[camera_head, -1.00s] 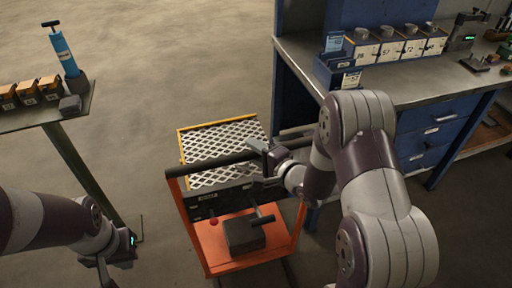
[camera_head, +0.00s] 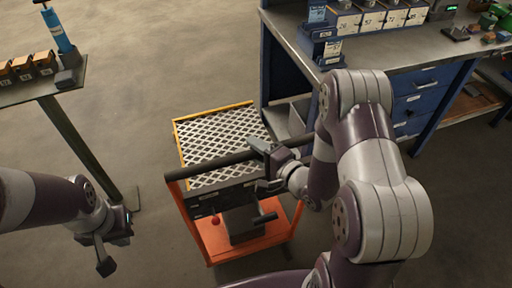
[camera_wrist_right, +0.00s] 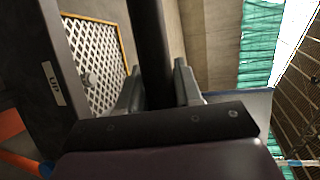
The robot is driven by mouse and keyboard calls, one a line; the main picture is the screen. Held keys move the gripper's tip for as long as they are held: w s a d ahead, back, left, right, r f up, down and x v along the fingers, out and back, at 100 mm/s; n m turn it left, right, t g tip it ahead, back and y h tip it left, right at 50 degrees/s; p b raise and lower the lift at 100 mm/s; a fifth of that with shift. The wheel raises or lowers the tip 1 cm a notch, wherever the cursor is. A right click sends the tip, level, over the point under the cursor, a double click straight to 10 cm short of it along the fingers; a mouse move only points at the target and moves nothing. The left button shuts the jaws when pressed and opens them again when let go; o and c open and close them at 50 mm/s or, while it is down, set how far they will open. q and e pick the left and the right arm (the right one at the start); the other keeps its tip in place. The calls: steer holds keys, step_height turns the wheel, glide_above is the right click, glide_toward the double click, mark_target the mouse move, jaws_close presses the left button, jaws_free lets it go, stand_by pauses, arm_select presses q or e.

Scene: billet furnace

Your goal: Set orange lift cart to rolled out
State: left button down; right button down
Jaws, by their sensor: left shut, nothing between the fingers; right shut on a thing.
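The orange lift cart (camera_head: 240,238) stands on the floor in the middle of the head view, with a white mesh top (camera_head: 222,140) edged in yellow and a dark push bar (camera_head: 215,164) across its near side. My right gripper (camera_head: 268,150) is shut on the push bar near its right end. In the right wrist view the dark bar (camera_wrist_right: 150,45) passes between the two fingers, with the mesh top beyond it at left. My left gripper (camera_head: 105,262) is shut and empty, low at left, apart from the cart.
A blue workbench (camera_head: 425,92) with boxes and parts stands at right, close to the cart's right side. A narrow shelf (camera_head: 40,88) on a post (camera_head: 80,150) with orange boxes and a blue pump is at left. Open floor lies behind the cart.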

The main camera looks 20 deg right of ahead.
steer(key=shift+s+f, duration=0.1)
steer(key=shift+f, duration=0.1)
steer(key=c, duration=0.8)
jaws_free()
steer(key=shift+c, duration=0.2)
steer(key=v, duration=1.2)
steer(key=shift+s+r, duration=0.2)
steer(key=shift+s, duration=0.1)
steer(key=shift+d, duration=0.15)
steer(key=w+d+f+n+g+h, duration=0.3)
steer(key=d+f+n+g+h, duration=0.1)
steer(key=n+g+h, duration=0.4)
steer(key=s+a+r+n+g+y+p, duration=0.1)
steer(key=s+a+r+n+g, duration=0.4)
steer(key=s+a+n, duration=0.1)
steer(key=shift+s+a, duration=0.25)
steer(key=shift+a, duration=0.25)
